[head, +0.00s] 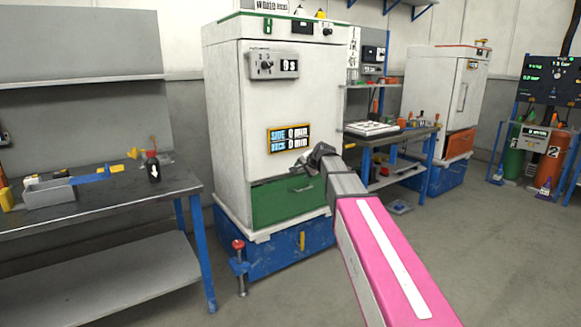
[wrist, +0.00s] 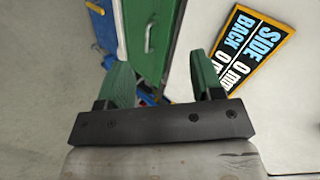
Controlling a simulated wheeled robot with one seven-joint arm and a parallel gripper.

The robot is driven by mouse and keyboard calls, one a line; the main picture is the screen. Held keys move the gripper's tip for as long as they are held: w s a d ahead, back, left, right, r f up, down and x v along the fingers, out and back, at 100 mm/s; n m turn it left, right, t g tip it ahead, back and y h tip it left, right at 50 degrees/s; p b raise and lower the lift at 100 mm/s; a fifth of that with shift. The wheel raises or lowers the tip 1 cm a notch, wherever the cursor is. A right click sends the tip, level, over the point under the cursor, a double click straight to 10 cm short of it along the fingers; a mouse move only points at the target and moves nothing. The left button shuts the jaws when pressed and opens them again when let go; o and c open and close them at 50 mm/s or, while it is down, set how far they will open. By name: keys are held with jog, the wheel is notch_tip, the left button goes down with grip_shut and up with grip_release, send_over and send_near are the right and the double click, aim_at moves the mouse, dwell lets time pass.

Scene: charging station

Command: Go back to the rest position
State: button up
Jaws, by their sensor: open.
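My gripper (wrist: 160,85) is open and empty in the wrist view, with its two green fingers apart. In the head view my gripper (head: 318,155) is at the end of my outstretched pink and grey arm, in front of the lower right part of a white cabinet (head: 230,120). The cabinet has a green drawer (head: 285,203) at its bottom, and part of the green front shows beyond the fingers in the wrist view. A display plate (head: 289,138) reading SIDE 0 and BACK 0 is left of my gripper. I cannot tell whether the fingers touch anything.
A dark workbench (head: 110,200) with a grey tray (head: 48,192) and a black bottle (head: 153,170) stands at left. The cabinet sits on a blue base (head: 270,258) with a red-topped post (head: 239,268). A second white cabinet (head: 440,85) stands behind at right. Floor (head: 480,260) is clear at right.

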jog(key=s+d+f+n+g+h, duration=0.1)
jog(key=s+d+f+n+g, duration=0.1)
jog(key=s+f, duration=0.8)
jog(key=s+d+f+n+g+h, duration=0.2)
jog(key=s+d+f+n+g, duration=0.1)
jog(key=s+d+f, duration=0.4)
jog(key=s+d+f+n+g+h, duration=0.2)
jog(key=s+d+f+n+g, duration=0.1)
jog(key=s+f, duration=1.1)
jog(key=shift+s+d+g, duration=0.3)
jog(key=shift+s+d, duration=0.5)
jog(key=shift+s, duration=0.45)
jog(key=shift+c, duration=0.2)
